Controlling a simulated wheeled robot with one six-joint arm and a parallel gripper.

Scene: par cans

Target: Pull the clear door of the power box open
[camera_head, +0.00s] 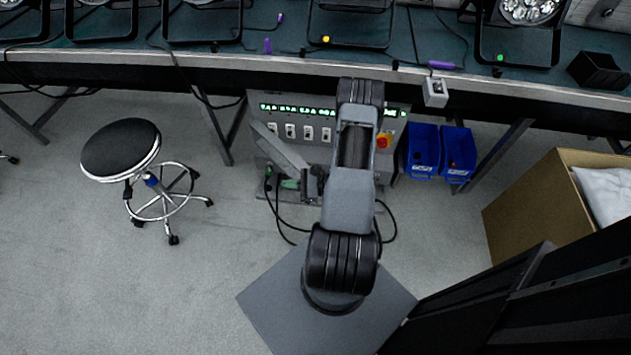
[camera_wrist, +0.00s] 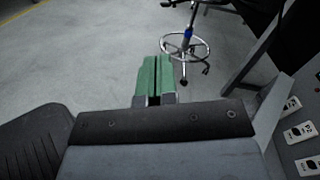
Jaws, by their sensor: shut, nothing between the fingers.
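The power box (camera_head: 323,132) stands under the long table, with a row of green lights, several sockets and a red knob on yellow. A grey, see-through-looking pane (camera_head: 279,146) slants out from its left side toward me. It looks like the clear door standing partly open, though its edges are hard to make out. My gripper (camera_head: 290,184) is low in front of the box near the pane's outer end; I cannot tell if they touch. In the wrist view its green fingers (camera_wrist: 156,65) are together and empty, pointing toward the stool, with the box's sockets (camera_wrist: 300,133) at right.
A black round stool (camera_head: 121,148) stands on open floor at left. Blue bins (camera_head: 423,146) hang right of the box. A cardboard box (camera_head: 535,210) is at right. Black cables (camera_head: 388,222) lie near the box. Lamps stand on the table (camera_head: 270,66) above.

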